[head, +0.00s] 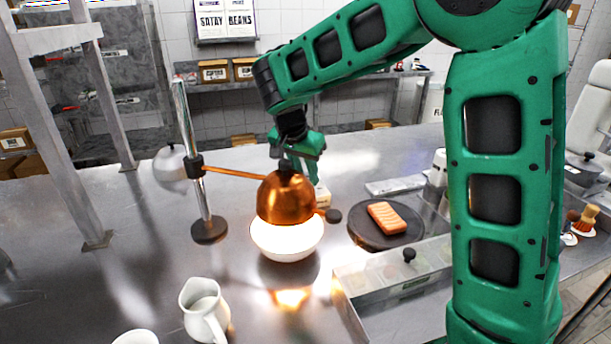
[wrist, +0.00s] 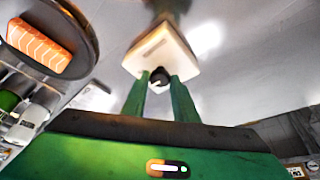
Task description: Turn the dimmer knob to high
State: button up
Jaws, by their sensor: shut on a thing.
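The dimmer is a small cream box (wrist: 148,58) with a black round knob (wrist: 160,77), in the middle of the wrist view. The green fingers of my gripper (wrist: 161,82) stand on either side of the knob and are shut on it. A pale mark shows on the knob, but its setting is unclear. In the head view my gripper (head: 300,160) points down behind the copper heat lamp (head: 286,198). The lamp hides the knob there; only a cream edge of the box (head: 322,194) shows.
The lamp's post (head: 198,160) and arm stand left of my gripper. A dark round board (head: 368,240) with a salmon fillet (head: 387,217) lies to the right. A white jug (head: 205,312) and a lidded steel container (head: 405,278) are in front.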

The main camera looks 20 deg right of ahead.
jog(key=m, duration=0.1)
jog(key=m+g, duration=0.1)
jog(key=m, duration=0.1)
jog(key=m+h, duration=0.1)
jog(key=m, duration=0.1)
jog(key=shift+w+a+r+g, duration=0.1)
jog(key=shift+w+a+g, duration=0.1)
jog(key=shift+w+g, duration=0.2)
jog(key=shift+m, duration=0.4)
jog(key=o, duration=1.1)
jog(key=shift+c, duration=0.2)
jog(key=shift+s, duration=0.1)
jog(key=w+v, duration=0.1)
jog(key=v, duration=0.9)
jog(key=shift+s+a+r, duration=0.2)
jog(key=shift+s+r, duration=0.05)
jog(key=shift+s, duration=0.2)
